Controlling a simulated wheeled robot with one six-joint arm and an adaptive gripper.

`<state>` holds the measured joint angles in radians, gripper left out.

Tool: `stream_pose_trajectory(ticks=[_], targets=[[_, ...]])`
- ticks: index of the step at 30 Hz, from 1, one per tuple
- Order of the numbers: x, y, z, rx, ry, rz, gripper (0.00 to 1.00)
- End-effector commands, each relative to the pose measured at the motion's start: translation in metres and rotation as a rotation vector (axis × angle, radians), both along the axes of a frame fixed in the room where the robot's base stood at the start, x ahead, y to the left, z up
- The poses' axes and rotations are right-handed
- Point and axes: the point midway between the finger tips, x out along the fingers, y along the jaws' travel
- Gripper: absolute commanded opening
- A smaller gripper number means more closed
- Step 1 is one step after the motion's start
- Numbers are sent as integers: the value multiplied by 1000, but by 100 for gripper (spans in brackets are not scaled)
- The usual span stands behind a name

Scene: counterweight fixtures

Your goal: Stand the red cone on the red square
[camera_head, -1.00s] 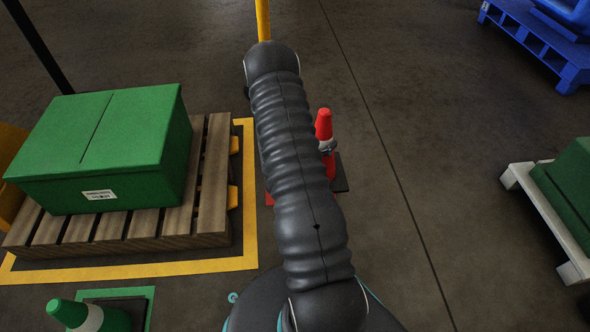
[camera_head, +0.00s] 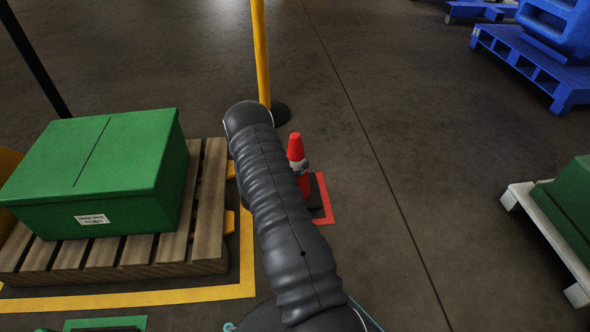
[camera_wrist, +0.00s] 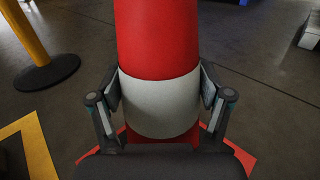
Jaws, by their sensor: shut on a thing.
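The red cone (camera_head: 296,147) with its pale band stands upright just right of my arm in the head view. In the wrist view the cone (camera_wrist: 158,40) fills the middle. My gripper (camera_wrist: 160,98) is shut on it, one finger on each side of the pale band. The red square (camera_head: 328,214) shows as a red outline on the floor around a dark patch below the cone. Its edges also show at both sides in the wrist view (camera_wrist: 241,157). My arm hides its left part. The cone's foot is mostly hidden, so I cannot tell whether it touches the floor.
A yellow post (camera_head: 261,55) on a round black base stands just beyond my arm. A green box (camera_head: 95,175) sits on a wooden pallet (camera_head: 170,245) inside yellow tape at left. A white pallet (camera_head: 540,225) and blue pallet (camera_head: 525,60) are at right. Floor between is clear.

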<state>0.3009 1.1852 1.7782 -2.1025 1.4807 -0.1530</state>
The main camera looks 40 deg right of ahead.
Motion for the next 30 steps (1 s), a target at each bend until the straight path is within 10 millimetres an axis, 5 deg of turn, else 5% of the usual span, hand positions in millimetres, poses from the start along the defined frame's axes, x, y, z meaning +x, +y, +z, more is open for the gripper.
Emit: stream_pose_trajectory(ticks=[7, 19, 20, 21, 30], targets=[[0, 0, -32, -2, 1, 0, 8], [0, 0, -36, -2, 0, 0, 8], [-1, 0, -37, 0, 1, 0, 85], [-1, 0, -37, 0, 1, 0, 95], [-1, 0, -37, 0, 0, 0, 100]])
